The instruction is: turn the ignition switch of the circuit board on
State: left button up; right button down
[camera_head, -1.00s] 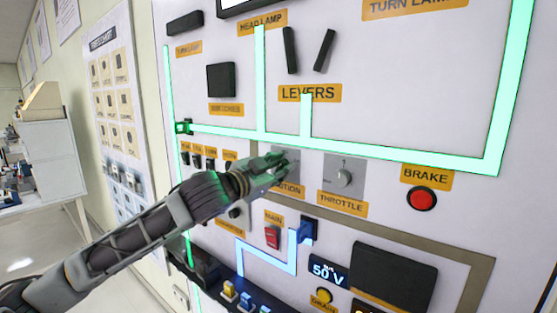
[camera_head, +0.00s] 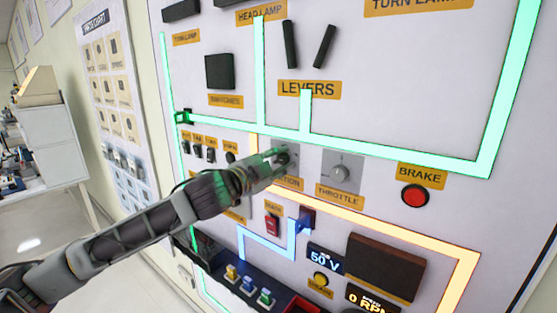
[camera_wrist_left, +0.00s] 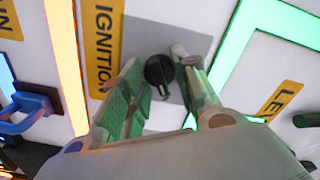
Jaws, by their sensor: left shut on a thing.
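The ignition switch is a round black knob on a grey plate, clearest in the left wrist view (camera_wrist_left: 159,72). Its yellow IGNITION label (camera_wrist_left: 103,45) stands beside it. My left gripper (camera_head: 277,159) reaches in from the left and covers part of the switch and its label in the head view. In the left wrist view its two green-lit fingers (camera_wrist_left: 158,64) stand on either side of the knob, shut on it. The circuit board (camera_head: 390,110) is a large white upright panel. My right gripper is not in view.
The red main switch (camera_head: 272,225) is below. An orange lit strip (camera_head: 400,234) and a green lit strip (camera_head: 400,152) cross the panel.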

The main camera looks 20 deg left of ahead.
pick_arm(q)
jog(key=o, duration=1)
jog(key=shift+v, duration=3.7)
